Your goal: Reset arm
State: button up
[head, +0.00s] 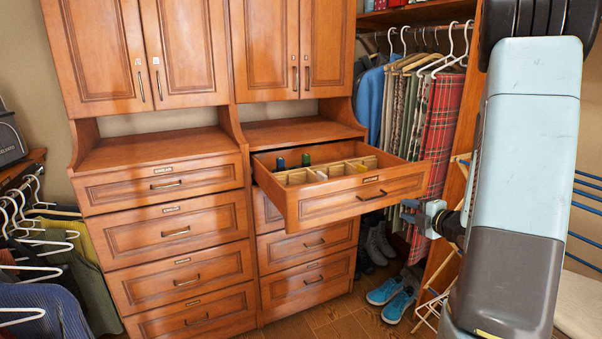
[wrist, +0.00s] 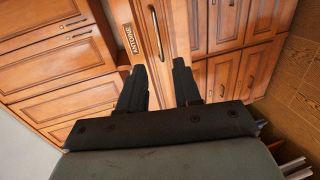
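My gripper (head: 424,217) is at the right of the head view, at the end of my raised arm. It is close to the right end of the open drawer (head: 345,203) and apart from its handle (head: 372,196). In the wrist view my gripper (wrist: 158,68) has its two dark fingers spread, with nothing between them. The drawer front (wrist: 138,22) with its handle (wrist: 157,32) and name label shows beyond the fingertips. Part of my gripper is hidden behind my arm in the head view.
The open drawer has wooden dividers and a few small items, including a blue one (head: 281,163) and a green one (head: 306,159). Hanging clothes (head: 440,125) and a drying rack (head: 586,208) are at right. Blue shoes (head: 392,294) lie on the floor. Hangers (head: 30,225) are at left.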

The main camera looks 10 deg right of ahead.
jog(key=s+a+r+m+g+h, duration=0.2)
jog(key=s+r+m+h, duration=0.15)
jog(key=r+m, duration=0.25)
jog(key=s+a+r+m+g+h, duration=0.1)
jog(key=s+r+m+g+h, duration=0.1)
jog(key=r+m+h, duration=0.3)
jog(key=s+a+r+m+g+y, duration=0.2)
jog(key=s+a+m, duration=0.3)
jog(key=s, duration=0.5)
jog(key=s+a+r+m+g+y, duration=0.2)
jog(key=s+a+m, duration=0.3)
jog(key=s+a, duration=0.4)
jog(key=shift+s+r+g, duration=0.6)
jog(key=shift+s+g, duration=0.1)
jog(key=shift+s, duration=0.4)
jog(key=shift+a, duration=0.1)
dwell(3.7)
